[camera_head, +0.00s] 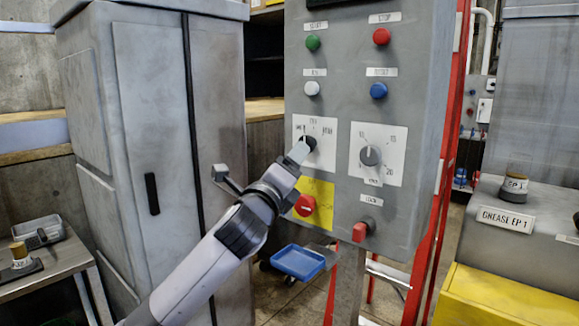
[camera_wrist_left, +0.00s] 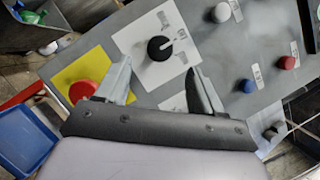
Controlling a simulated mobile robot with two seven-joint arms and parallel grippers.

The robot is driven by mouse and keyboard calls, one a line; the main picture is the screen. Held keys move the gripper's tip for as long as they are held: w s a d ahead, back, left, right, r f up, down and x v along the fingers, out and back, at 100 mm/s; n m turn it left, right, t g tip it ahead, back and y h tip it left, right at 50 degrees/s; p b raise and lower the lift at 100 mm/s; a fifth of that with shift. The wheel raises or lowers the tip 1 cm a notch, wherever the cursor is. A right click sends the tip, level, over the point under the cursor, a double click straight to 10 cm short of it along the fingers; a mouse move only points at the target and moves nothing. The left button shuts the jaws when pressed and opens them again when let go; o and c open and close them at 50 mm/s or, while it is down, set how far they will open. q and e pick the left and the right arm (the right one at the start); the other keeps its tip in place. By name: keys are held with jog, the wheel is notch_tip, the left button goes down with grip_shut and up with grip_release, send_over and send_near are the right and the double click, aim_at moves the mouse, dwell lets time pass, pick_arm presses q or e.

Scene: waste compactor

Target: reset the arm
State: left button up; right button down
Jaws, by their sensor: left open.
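My left gripper (camera_head: 299,152) reaches in from the lower left to the grey control panel (camera_head: 343,80). In the wrist view its two fingers (camera_wrist_left: 160,85) are spread apart with nothing between them. A black rotary knob (camera_wrist_left: 160,48) on a white plate stands just beyond the fingertips. In the head view this left knob (camera_head: 310,143) is partly hidden by the gripper, and I cannot tell whether they touch. A second knob (camera_head: 370,156) sits to its right. My right gripper is in neither view.
Green (camera_head: 313,43), red (camera_head: 381,36), white (camera_head: 312,88) and blue (camera_head: 379,90) buttons are above the knobs. Below are a red knob on a yellow plate (camera_head: 318,190) and a red switch (camera_head: 360,232). A grey cabinet (camera_head: 150,100) stands left; a blue tray (camera_head: 298,262) is lower down.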

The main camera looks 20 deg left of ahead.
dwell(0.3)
pick_arm(q)
jog(key=s+d+f+n+g+h, duration=0.1)
jog(key=s+f+n+g, duration=0.35)
jog(key=f, duration=1.15)
jog(key=s+d+f+n+g+h, duration=0.1)
jog(key=s+f+n, duration=0.6)
jog(key=f, duration=0.9)
jog(key=s+f+n+g, duration=0.2)
jog(key=s+f+n, duration=0.4)
jog(key=s, duration=0.5)
jog(key=s+a+f+n+g, duration=0.1)
jog(key=s+f+n+g, duration=0.1)
jog(key=s+f+n, duration=0.4)
jog(key=s+f, duration=0.5)
jog(key=shift+s+a+g+y, duration=0.15)
jog(key=shift+s+g+y, duration=0.15)
jog(key=shift+s+g, duration=0.1)
